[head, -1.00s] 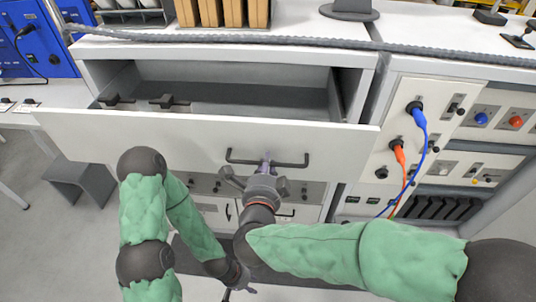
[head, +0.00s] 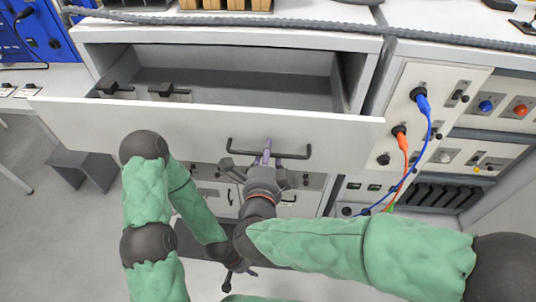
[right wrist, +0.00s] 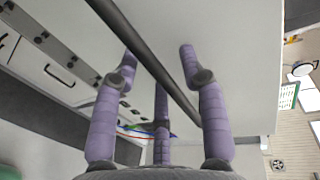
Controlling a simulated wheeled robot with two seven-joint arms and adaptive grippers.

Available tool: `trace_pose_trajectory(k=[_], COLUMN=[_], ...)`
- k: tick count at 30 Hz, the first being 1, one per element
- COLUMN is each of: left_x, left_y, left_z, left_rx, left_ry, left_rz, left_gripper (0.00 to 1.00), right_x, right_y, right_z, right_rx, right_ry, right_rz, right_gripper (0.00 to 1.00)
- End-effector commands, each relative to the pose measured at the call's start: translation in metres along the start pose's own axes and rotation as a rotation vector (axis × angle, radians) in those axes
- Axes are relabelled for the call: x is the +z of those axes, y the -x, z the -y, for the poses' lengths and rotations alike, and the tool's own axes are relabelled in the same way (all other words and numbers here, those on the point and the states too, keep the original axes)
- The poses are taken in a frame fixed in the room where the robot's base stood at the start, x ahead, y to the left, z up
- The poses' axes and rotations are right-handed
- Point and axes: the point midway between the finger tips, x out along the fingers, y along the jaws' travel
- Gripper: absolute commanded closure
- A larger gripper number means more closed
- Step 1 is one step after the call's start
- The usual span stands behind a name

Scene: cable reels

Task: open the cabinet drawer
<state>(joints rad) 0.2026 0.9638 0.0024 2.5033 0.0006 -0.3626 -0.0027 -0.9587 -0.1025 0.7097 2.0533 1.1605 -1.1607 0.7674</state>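The cabinet drawer (head: 330,136) has a white front and stands pulled well out, its grey inside showing. Its dark bar handle (head: 232,152) is on the front. My right gripper (head: 268,158) is at the handle. In the right wrist view the handle bar (right wrist: 150,55) runs diagonally between the spread purple fingers of my right gripper (right wrist: 158,62); a gap shows between the fingers, and firm contact cannot be made out. My left gripper (head: 238,277) hangs low, below the drawer and away from it; its small dark fingers are too unclear to judge.
Dark clips (head: 168,93) lie in the drawer's left part. A panel (head: 425,125) with blue and orange cables is right of the drawer. A grey cable (head: 300,37) runs along the cabinet top. A grey stool (head: 85,168) stands at left on open floor.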

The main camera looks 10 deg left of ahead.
Motion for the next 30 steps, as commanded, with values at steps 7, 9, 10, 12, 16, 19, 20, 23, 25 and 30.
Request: trace_pose_trajectory(k=[7,9,10,12,16,19,20,23,25,30], left_x=[0.0,0.0,0.0,0.0,0.0,0.0,0.0,0.0,0.0,0.0], left_y=[0.0,0.0,0.0,0.0,0.0,0.0,0.0,0.0,0.0,0.0], left_z=[0.0,0.0,0.0,0.0,0.0,0.0,0.0,0.0,0.0,0.0], left_rx=[0.0,0.0,0.0,0.0,0.0,0.0,0.0,0.0,0.0,0.0], left_ry=[0.0,0.0,0.0,0.0,0.0,0.0,0.0,0.0,0.0,0.0], left_rz=[0.0,0.0,0.0,0.0,0.0,0.0,0.0,0.0,0.0,0.0], left_gripper=[0.6,0.6,0.6,0.6,0.6,0.6,0.6,0.6,0.6,0.6], right_x=[0.0,0.001,0.001,0.002,0.002,0.001,0.002,0.001,0.001,0.001], right_y=[0.004,0.011,0.014,0.025,0.048,0.065,0.07,0.086,0.095,0.112], right_z=[0.001,0.001,0.001,0.001,0.001,0.001,0.001,0.001,0.0,0.0], right_rx=[-0.001,-0.002,-0.003,-0.002,-0.003,-0.003,-0.003,-0.003,-0.002,-0.001], right_ry=[-0.001,-0.001,-0.001,-0.001,-0.001,-0.001,-0.001,-0.001,0.0,0.0], right_rz=[0.001,0.002,0.003,0.005,0.006,0.006,0.006,0.005,0.005,0.003], right_gripper=[0.57,0.57,0.57,0.57,0.57,0.57,0.57,0.57,0.57,0.57])
